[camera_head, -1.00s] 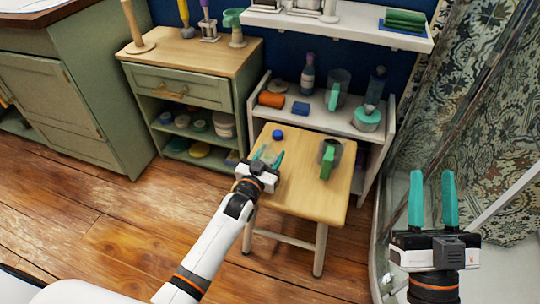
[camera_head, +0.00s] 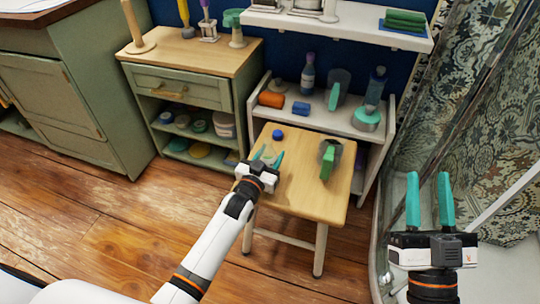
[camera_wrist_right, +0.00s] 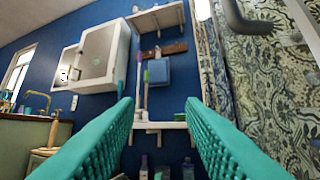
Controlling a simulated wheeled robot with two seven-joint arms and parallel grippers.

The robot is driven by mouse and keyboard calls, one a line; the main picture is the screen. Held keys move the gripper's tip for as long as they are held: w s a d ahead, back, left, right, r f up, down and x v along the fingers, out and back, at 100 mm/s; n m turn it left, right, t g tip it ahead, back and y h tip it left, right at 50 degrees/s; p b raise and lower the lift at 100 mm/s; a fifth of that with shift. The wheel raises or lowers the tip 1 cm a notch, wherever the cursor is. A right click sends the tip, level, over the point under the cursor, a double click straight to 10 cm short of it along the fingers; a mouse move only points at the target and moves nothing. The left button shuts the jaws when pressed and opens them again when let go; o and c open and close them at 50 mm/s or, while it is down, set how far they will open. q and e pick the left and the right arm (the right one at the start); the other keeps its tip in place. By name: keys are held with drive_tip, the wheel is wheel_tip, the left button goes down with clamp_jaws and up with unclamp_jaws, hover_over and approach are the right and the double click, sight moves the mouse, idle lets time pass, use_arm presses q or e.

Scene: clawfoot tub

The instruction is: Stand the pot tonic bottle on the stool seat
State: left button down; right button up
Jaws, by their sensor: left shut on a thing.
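The wooden stool seat (camera_head: 300,200) stands in the middle of the head view. My left gripper (camera_head: 268,155) is over its left part, with its teal fingers somewhat apart. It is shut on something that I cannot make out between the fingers. A small round blue thing (camera_head: 278,134) shows just beyond the fingertips. I cannot tell for sure which thing is the pot tonic bottle. My right gripper (camera_head: 429,195) is open and empty at the right, away from the stool.
A dark-grey jug with a green handle (camera_head: 328,160) occupies the right of the seat. The white shelf unit (camera_head: 350,129) behind holds an orange roll, a blue block and a teal-based dispenser (camera_head: 367,117). A green cabinet (camera_head: 195,88) stands left. The seat's front is clear.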

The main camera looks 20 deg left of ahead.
drive_tip(key=shift+w+f+g, duration=0.35)
drive_tip(key=shift+f+g, duration=0.15)
drive_tip(key=shift+f, duration=0.25)
idle(0.6)
use_arm(q)
drive_tip(key=shift+f+b, duration=0.4)
drive_tip(key=shift+f, duration=0.2)
use_arm(e)
drive_tip(key=shift+s+r+t, duration=0.8)
drive_tip(key=shift+r+t, duration=0.2)
drive_tip(key=shift+r, duration=0.15)
idle(0.6)
use_arm(q)
drive_tip(key=c, duration=0.6)
unclamp_jaws()
use_arm(e)
drive_tip(key=shift+w+f, duration=0.1)
